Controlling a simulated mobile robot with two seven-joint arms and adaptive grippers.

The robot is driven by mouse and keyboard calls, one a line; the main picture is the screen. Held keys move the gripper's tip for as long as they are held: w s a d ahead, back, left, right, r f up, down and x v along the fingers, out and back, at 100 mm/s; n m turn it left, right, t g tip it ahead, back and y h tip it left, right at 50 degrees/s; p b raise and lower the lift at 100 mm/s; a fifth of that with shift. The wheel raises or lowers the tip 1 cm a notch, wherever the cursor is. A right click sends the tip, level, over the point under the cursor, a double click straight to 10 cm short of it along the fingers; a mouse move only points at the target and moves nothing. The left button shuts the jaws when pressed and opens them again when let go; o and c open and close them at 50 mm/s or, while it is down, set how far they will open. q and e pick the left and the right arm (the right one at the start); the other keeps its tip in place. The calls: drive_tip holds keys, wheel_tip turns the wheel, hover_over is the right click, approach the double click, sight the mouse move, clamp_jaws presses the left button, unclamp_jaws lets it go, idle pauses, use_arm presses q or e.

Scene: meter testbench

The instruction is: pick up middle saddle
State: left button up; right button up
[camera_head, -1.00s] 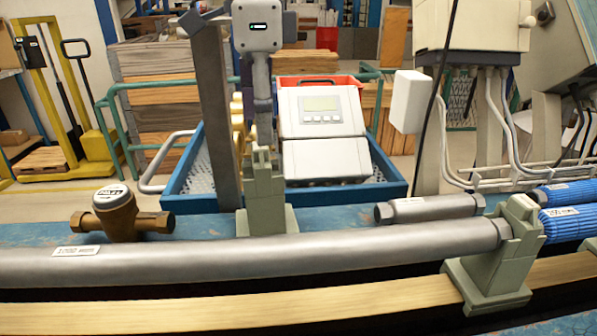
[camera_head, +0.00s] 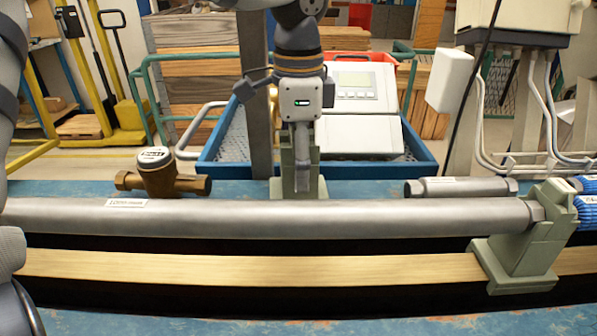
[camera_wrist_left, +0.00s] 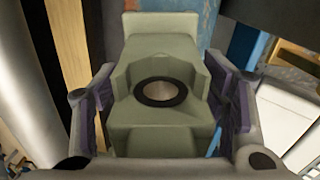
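The middle saddle (camera_head: 288,187) is a grey-green block on a wider foot, standing behind the long grey pipe on the blue bench. My left gripper (camera_head: 303,188) comes down from above at this saddle and hides part of it. In the left wrist view the saddle (camera_wrist_left: 160,60) fills the middle, with a dark ring around a pale round centre. The two fingers of my left gripper (camera_wrist_left: 165,95), with purple pads, stand on either side of it, spread open. I cannot tell whether the pads touch. My right gripper is not in view.
The long grey pipe (camera_head: 330,217) and a wooden strip (camera_head: 250,267) run in front. A second saddle (camera_head: 525,240) holds the pipe's right end. A brass meter (camera_head: 158,175) and a short grey pipe (camera_head: 462,187) lie nearby. A blue crate (camera_head: 418,160) with a white display unit (camera_head: 355,135) stands behind.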

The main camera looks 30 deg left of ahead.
use_arm(q)
clamp_jaws()
